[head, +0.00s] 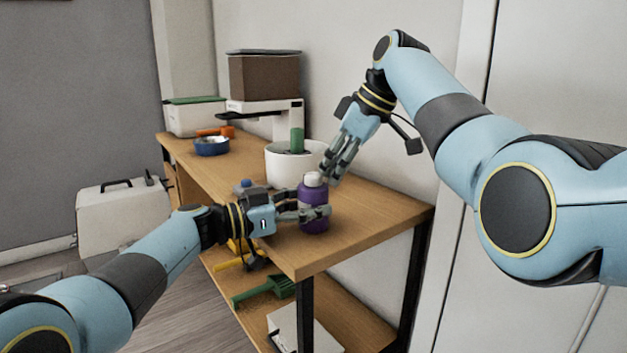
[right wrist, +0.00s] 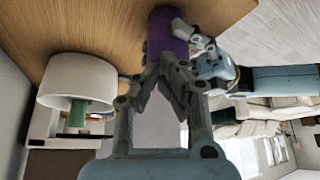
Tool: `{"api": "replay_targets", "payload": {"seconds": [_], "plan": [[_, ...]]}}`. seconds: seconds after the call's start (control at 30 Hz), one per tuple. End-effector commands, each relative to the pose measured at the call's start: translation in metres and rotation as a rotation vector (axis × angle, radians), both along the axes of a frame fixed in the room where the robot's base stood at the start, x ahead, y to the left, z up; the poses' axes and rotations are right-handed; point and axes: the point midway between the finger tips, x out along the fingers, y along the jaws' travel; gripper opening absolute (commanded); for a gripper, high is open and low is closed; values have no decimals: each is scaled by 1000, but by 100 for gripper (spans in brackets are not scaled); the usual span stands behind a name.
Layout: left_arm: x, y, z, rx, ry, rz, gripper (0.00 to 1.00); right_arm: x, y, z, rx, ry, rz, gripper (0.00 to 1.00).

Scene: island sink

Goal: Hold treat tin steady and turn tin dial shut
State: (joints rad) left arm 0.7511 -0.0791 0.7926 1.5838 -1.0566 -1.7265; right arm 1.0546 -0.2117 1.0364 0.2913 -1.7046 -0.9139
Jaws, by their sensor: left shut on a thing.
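The treat tin is a purple cylinder (head: 313,212) standing upright near the front edge of the wooden bench. Its pale dial (head: 313,179) is on top. My left gripper (head: 312,213) is shut around the tin's side from the left. My right gripper (head: 328,179) reaches down from the upper right, with its fingertips close beside the dial. The dial is hidden there, so contact cannot be told.
A white round container (head: 290,168) stands behind the tin, with a small blue-topped item (head: 243,186) to its left. A blue bowl (head: 211,146) and a brown-topped machine (head: 264,80) are farther back. A green tool (head: 264,289) lies on the lower shelf.

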Motion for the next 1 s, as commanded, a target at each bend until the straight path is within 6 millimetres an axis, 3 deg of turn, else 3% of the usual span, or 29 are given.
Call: {"api": "replay_targets", "payload": {"seconds": [0.43, 0.8, 1.0], "plan": [[0, -1, 0, -1, 0, 0, 16, -1, -7, 3, 2, 0, 1, 0], [0, 0, 0, 0, 1, 1, 16, 0, -7, 49, 1, -2, 2, 0], [0, 0, 0, 0, 1, 2, 16, -1, -7, 61, 1, 0, 1, 0]]}}
